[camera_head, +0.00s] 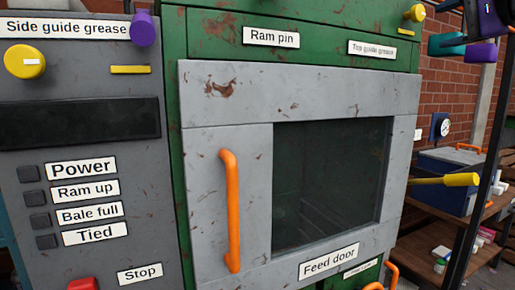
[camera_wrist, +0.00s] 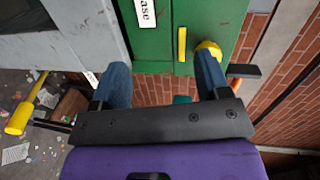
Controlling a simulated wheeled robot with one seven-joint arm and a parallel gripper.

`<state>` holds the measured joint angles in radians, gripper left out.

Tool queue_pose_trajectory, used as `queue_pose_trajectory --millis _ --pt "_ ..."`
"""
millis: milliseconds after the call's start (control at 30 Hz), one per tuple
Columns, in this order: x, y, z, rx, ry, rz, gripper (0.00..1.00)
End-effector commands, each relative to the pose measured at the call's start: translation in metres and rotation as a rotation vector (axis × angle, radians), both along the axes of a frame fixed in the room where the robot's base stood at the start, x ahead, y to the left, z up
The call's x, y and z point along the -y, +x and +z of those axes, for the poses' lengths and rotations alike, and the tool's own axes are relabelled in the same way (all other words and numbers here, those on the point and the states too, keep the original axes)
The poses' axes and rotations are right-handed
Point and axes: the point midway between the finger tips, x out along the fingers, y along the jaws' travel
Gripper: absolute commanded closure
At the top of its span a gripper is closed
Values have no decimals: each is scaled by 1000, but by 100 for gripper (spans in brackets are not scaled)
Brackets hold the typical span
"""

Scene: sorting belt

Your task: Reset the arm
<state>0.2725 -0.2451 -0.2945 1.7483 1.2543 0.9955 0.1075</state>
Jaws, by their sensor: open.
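My gripper (camera_wrist: 160,80) shows in the wrist view with its two blue fingers well apart and nothing seen between them. The green machine's top corner, a yellow knob (camera_wrist: 207,49) and a yellow bar (camera_wrist: 182,44) lie beyond the fingertips. The knob shows close to the right finger in the picture, but I cannot tell whether they touch.
The green machine has a grey feed door (camera_head: 225,95) with an orange handle (camera_head: 230,210). A grey control panel (camera_head: 120,235) stands left. A yellow-ended lever (camera_head: 460,180) juts out at right, near a shelf with a blue box (camera_head: 440,190). A dark post (camera_head: 487,130) stands in front.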

Motion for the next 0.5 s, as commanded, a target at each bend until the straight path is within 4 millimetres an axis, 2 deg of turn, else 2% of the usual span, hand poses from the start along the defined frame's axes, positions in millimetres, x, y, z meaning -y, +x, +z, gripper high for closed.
queue_pose_trajectory --millis 33,200,267,400,500 --pt "-22 -11 -20 -45 -56 38 31" --pt "-84 -57 -103 -205 -315 167 31" --pt "-103 -76 -132 -254 -418 217 31" --pt "-135 -128 -202 -353 -687 342 31" --pt "-147 -164 -248 -403 -888 426 31"
